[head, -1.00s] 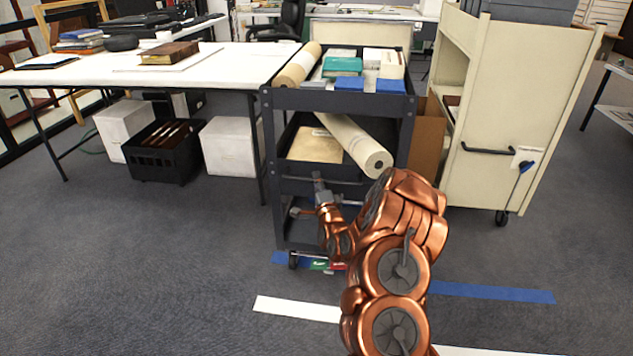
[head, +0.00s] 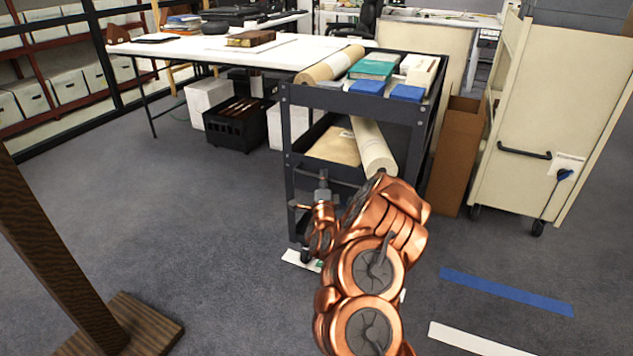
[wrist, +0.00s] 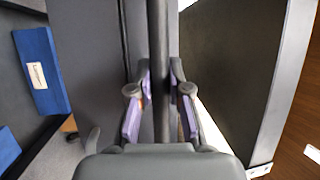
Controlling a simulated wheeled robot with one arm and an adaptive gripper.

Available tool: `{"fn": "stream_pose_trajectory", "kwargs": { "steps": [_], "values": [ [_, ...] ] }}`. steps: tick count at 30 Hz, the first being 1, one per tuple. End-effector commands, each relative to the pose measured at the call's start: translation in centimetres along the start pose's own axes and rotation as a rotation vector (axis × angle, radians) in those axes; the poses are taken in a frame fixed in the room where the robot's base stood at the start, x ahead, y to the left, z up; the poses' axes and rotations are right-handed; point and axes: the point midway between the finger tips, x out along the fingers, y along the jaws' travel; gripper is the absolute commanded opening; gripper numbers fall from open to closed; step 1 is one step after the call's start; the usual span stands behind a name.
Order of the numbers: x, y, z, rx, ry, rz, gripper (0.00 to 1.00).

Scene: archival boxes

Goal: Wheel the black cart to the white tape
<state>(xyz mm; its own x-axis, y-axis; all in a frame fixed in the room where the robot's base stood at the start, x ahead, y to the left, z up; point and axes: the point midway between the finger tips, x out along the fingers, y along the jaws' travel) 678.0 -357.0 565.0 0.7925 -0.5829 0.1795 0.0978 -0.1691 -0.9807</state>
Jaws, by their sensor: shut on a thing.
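The black cart (head: 353,101) stands in the middle of the head view, its shelves loaded with rolls, books and boxes. My gripper (head: 322,188) is at the near end of the cart, shut on its dark handle bar. In the wrist view, the two fingers (wrist: 160,105) close around the bar (wrist: 159,60). The white tape shows as a short piece (head: 300,260) at the cart's near left wheel and a longer piece (head: 475,340) at lower right. My arm and the cart hide the stretch between them.
Blue tape (head: 505,291) lies beyond the white tape on the right. A cream cart (head: 545,130) and a brown box (head: 457,160) stand close on the right. A wooden post (head: 55,260) with a flat base stands at left. A white table (head: 290,52) is behind. Carpet at left centre is clear.

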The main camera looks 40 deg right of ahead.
Motion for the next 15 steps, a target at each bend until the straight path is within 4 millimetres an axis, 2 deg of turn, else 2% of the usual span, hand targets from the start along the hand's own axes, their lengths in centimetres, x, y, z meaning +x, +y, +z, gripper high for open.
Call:
{"fn": "stream_pose_trajectory", "kwargs": {
  "steps": [14,15],
  "values": [
    [0.04,-0.13,-0.36,-0.001,0.020,-0.002,0.00],
    [0.04,-0.13,-0.37,-0.001,0.021,-0.002,0.20]
  ]
}}
